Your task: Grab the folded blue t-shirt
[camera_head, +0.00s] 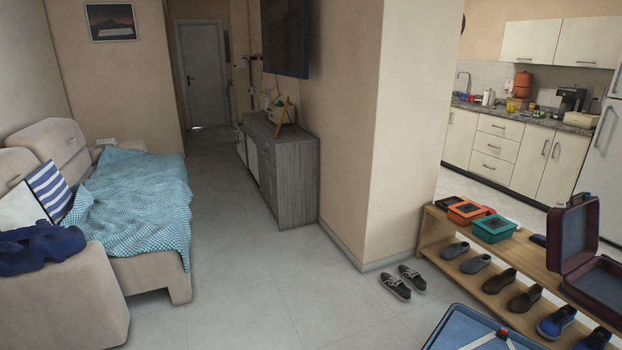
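A dark blue cloth (38,247) lies heaped on the near arm of the beige sofa (68,300) at the left. It looks crumpled rather than neatly folded, and I cannot tell whether it is a t-shirt. No clearly folded blue t-shirt shows in the head view. My gripper is not in view.
A teal checked blanket (135,200) covers the sofa seat. A grey cabinet (285,180) stands by the middle wall. A shoe bench (462,249), an open suitcase (577,235) and a blue case (465,333) fill the right. Shoes (396,287) lie beside the bench. The central floor is clear.

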